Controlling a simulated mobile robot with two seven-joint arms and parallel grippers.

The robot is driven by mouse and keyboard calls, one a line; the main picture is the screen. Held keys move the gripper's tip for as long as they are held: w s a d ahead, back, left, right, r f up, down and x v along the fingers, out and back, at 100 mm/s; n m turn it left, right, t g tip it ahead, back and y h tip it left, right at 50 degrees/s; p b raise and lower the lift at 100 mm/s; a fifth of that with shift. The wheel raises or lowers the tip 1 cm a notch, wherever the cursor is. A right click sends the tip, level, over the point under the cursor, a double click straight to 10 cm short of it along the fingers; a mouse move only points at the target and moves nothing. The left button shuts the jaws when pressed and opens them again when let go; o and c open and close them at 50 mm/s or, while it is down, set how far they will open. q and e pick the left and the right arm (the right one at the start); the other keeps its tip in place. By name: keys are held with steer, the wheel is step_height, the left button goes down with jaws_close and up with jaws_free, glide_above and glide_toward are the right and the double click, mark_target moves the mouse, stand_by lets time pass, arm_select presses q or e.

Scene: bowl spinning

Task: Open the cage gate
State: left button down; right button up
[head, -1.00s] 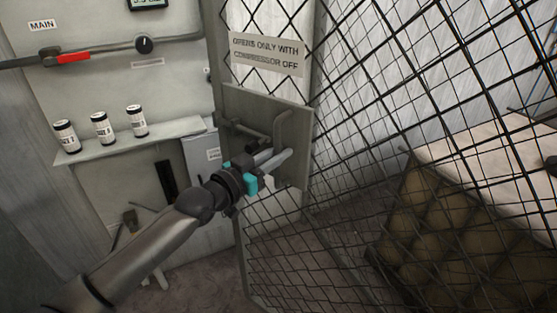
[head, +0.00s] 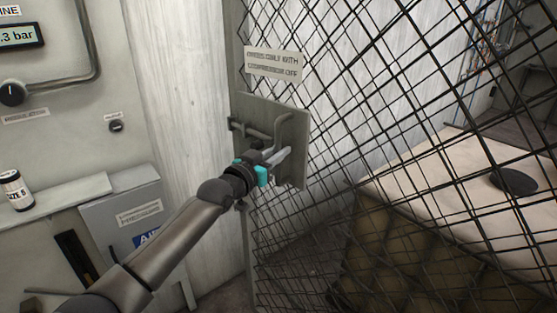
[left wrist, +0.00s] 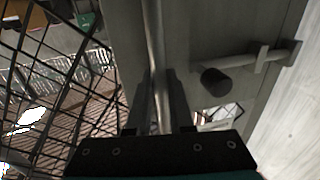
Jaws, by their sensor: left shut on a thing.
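The cage gate is a black wire mesh panel (head: 345,110) with a grey metal plate at its left edge (head: 262,112). A bent bar handle (head: 284,126) stands out from the plate; it shows as an upright bar in the left wrist view (left wrist: 153,40). My left gripper (head: 275,160) is shut on the handle, low on the bar. Its dark fingers also show on both sides of the bar in the left wrist view (left wrist: 160,95). A sliding bolt (left wrist: 262,60) with a dark knob (left wrist: 215,82) sits beside the handle. My right gripper is not in view.
A sign (head: 274,64) hangs above the plate. Left of the gate are a pale wall, a grey box (head: 125,205), a shelf (head: 75,198) with a small can (head: 16,190) and a dial (head: 12,93). Behind the mesh stands a pale-topped block (head: 440,190) with a dark disc (head: 514,181).

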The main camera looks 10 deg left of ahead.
arm_select(q)
steer(key=shift+w+d+f, duration=0.15)
steer(key=shift+w, duration=0.15)
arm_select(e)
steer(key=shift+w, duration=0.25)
arm_select(q)
steer(key=c, duration=0.8)
jaws_free()
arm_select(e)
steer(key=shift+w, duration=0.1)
arm_select(q)
steer(key=shift+s, duration=0.15)
steer(key=p+v, duration=0.2)
steer(key=v, duration=1.3)
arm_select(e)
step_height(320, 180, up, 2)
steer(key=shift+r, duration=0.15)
